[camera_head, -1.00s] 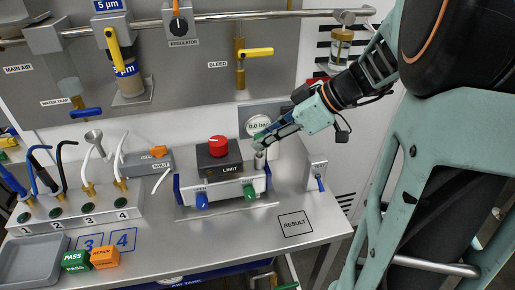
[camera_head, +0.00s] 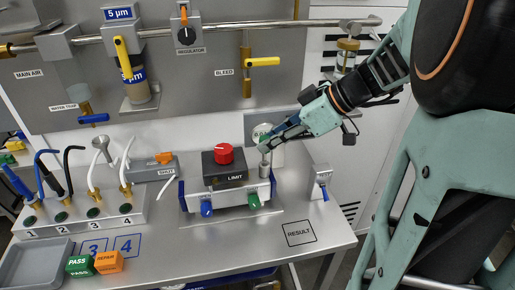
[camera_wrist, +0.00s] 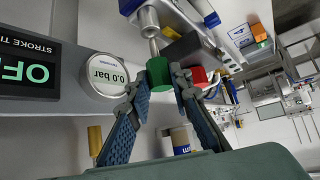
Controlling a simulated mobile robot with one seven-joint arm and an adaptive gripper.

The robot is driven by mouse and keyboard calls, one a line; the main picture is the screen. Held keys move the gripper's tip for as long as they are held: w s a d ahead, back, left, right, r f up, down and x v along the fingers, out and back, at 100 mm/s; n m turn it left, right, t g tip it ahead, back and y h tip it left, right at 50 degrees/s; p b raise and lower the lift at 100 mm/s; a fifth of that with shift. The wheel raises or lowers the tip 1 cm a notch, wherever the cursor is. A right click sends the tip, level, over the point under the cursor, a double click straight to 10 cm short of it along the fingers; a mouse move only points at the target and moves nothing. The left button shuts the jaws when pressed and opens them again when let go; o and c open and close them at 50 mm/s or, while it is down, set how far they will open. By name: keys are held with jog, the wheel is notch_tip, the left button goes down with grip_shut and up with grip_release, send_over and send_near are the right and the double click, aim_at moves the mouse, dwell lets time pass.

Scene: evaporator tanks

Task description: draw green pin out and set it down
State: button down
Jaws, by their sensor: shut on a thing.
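The green pin (camera_wrist: 158,75) shows in the wrist view as a green cylindrical head with a thin metal shaft. My gripper (camera_wrist: 160,84) is shut on the green head, one finger on each side. A length of bare shaft shows between the head and a silver cylinder (camera_wrist: 147,19). I cannot tell whether the shaft tip is still inside it. In the head view my gripper (camera_head: 267,147) is just above the upright silver post at the right end of the LIMIT device (camera_head: 226,171). There my fingers mostly hide the pin head.
A pressure gauge (camera_wrist: 104,73) reading 0.0 bar is close behind the gripper. A small switch box (camera_head: 319,182) stands to the right. The marked RESULT square (camera_head: 299,233) on the bench is empty. Green and orange blocks (camera_head: 109,262) are at the front left.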

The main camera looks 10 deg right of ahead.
jog(key=shift+r+p, duration=0.65)
jog(key=shift+r, duration=2.15)
